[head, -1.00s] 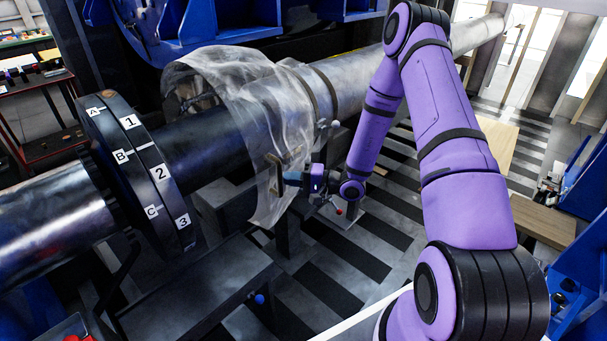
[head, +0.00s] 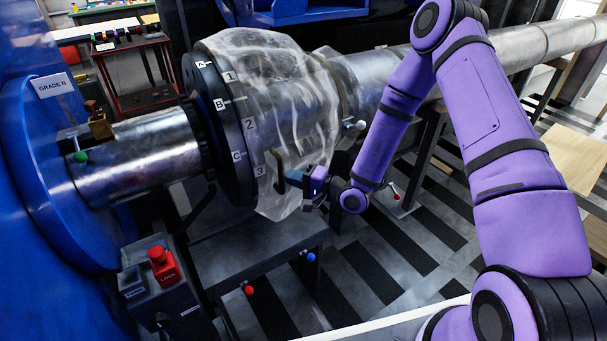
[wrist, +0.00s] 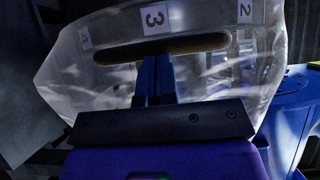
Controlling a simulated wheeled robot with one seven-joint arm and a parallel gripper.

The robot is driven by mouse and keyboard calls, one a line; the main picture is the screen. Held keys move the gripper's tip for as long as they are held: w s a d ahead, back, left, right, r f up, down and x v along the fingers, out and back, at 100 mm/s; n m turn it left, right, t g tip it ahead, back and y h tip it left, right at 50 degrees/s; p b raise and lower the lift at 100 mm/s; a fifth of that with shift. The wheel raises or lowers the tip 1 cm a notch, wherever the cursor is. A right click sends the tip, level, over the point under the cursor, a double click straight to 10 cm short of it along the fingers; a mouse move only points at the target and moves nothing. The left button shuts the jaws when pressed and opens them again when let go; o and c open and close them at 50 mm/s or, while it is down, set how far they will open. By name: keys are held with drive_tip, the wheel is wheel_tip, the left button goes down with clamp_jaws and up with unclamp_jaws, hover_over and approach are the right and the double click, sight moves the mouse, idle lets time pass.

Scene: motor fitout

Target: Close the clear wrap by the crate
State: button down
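The clear wrap (head: 300,95) is a crinkled transparent sleeve around the shaft. Its left end reaches the black flange ring (head: 210,105), and the labels 1, 2 and 3 show through or beside its edge. A dark handle bar (head: 280,172) is on the wrap's lower near side. My gripper (head: 303,183) is at this handle. In the wrist view, my gripper's blue fingers (wrist: 153,78) are together at the brown-black handle (wrist: 165,47), with the wrap (wrist: 90,88) spread behind it. I cannot make out a crate.
A metal shaft (head: 140,158) runs left into a blue housing (head: 45,150) marked GRADE B. A lock box with a red button (head: 158,262) stands below. A grey bench (head: 250,250) lies under the flange.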

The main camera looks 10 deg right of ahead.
drive_tip(key=shift+a+r, duration=0.1)
drive_tip(key=shift+a, duration=0.15)
drive_tip(key=shift+s, duration=0.1)
drive_tip(key=v, duration=1.1)
drive_tip(key=s+a+r+n+g, duration=0.1)
drive_tip(key=s+r+n+g, duration=0.25)
drive_tip(key=r, duration=0.35)
drive_tip(key=s+a+r+n+g+h, duration=0.1)
drive_tip(key=s+r+n+g, duration=0.15)
drive_tip(key=r+g, duration=0.3)
drive_tip(key=s+a+r+n+g, duration=0.1)
drive_tip(key=s+r+n+g, duration=0.25)
drive_tip(key=r, duration=0.35)
drive_tip(key=s+d+r+m+t+h, duration=0.2)
drive_tip(key=s+d+r+t+h, duration=0.5)
drive_tip(key=s+d+r+h, duration=0.6)
drive_tip(key=shift+s+d+r+h, duration=0.35)
drive_tip(key=shift+s+r, duration=1)
drive_tip(key=shift+r, duration=0.35)
